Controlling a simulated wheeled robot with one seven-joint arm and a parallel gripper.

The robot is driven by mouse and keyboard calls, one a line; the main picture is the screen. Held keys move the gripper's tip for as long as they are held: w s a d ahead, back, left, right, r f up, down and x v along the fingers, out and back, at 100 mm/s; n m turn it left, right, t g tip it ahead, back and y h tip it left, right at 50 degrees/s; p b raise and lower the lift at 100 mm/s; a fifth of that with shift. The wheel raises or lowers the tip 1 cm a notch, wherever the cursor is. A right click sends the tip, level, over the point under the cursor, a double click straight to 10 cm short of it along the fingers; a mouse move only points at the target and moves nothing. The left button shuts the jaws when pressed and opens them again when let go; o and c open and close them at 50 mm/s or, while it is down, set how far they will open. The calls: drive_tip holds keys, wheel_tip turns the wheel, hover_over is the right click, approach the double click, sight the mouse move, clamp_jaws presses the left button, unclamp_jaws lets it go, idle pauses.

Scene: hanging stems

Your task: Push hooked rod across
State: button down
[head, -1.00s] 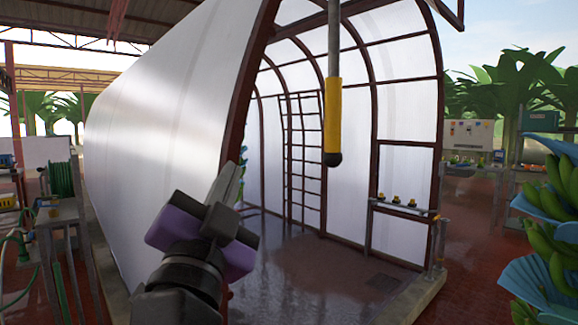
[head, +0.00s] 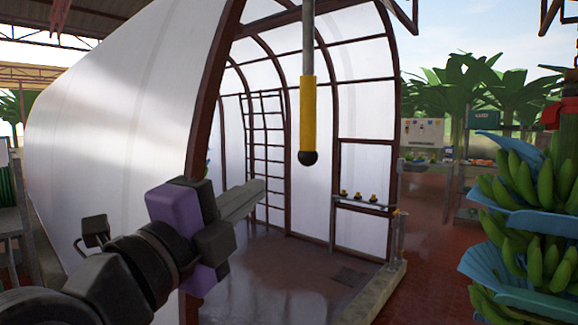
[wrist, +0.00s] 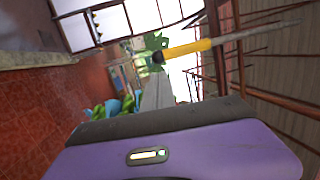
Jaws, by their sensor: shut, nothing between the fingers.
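A grey rod with a yellow grip and a black ball end (head: 308,115) hangs down in the middle of the head view. Its upper end runs out of the picture, so no hook shows there. The rod also shows in the wrist view (wrist: 188,48), lying sideways in that tilted picture. My gripper (head: 258,193) has a purple and black body and grey fingers. The fingers are shut with nothing between them. They point right, lower than the black ball and to its left in the head view, apart from the rod.
A tunnel with pale sheeting (head: 110,130) and dark red ribs stands behind. A small shelf (head: 362,205) with yellow-black items is at its right side. Hanging green banana bunches with blue sheets (head: 530,215) fill the right edge. The wet floor (head: 265,285) in between looks clear.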

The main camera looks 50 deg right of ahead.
sight(303, 156)
drive_tip(key=p+x, duration=0.4)
drive_tip(key=x, duration=1)
drive_tip(key=shift+r, duration=0.1)
drive_tip(key=d+b, duration=0.5)
drive_tip(key=d, duration=0.8)
drive_tip(key=shift+w+d, duration=0.2)
drive_tip(key=shift+d, duration=0.05)
drive_tip(key=shift+s, duration=0.1)
